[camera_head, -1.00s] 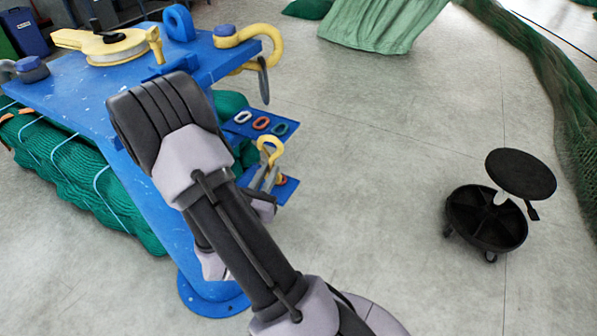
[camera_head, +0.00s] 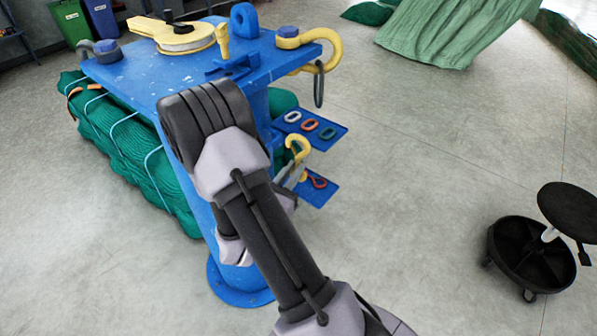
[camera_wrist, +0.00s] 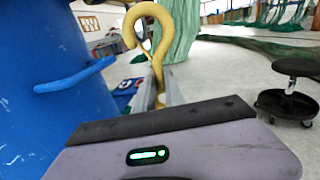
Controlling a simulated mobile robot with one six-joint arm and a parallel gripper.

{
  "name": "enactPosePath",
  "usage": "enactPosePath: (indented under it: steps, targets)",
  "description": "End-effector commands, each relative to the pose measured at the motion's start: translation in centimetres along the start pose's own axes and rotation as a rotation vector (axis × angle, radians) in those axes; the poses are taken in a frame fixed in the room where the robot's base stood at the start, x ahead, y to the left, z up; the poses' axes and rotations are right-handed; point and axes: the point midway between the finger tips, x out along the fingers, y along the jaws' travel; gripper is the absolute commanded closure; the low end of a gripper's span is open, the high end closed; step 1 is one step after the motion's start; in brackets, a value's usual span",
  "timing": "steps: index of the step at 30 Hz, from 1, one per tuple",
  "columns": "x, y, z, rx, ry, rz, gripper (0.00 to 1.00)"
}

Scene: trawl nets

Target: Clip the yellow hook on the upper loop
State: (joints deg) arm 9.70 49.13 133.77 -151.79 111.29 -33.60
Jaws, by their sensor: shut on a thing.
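The yellow hook (camera_head: 298,148) points up out of my gripper (camera_head: 294,175), its curved end open to the left. In the wrist view the hook (camera_wrist: 158,42) stands upright between the grey fingers of my gripper (camera_wrist: 158,93), which is shut on its shank. A dark grey oblong loop (camera_head: 319,86) hangs from a thick yellow curved arm (camera_head: 330,48) at the right corner of the blue stand's top. The held hook is below this loop and a little left, apart from it. My arm hides part of the stand.
The blue stand (camera_head: 135,72) carries a yellow reel (camera_head: 180,38). Small blue shelves (camera_head: 335,134) with coloured links, and a red loop (camera_head: 318,181) below, stick out near my gripper. Green netting (camera_head: 135,150) lies left. A black stool (camera_head: 570,210) stands right on open floor.

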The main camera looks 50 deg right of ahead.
Motion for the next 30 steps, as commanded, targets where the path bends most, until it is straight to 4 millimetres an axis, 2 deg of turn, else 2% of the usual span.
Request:
enactPosePath:
  steps: [30]
  targets:
    - [0.0, 5.3, 0.0, 0.002, -0.001, 0.000, 1.00]
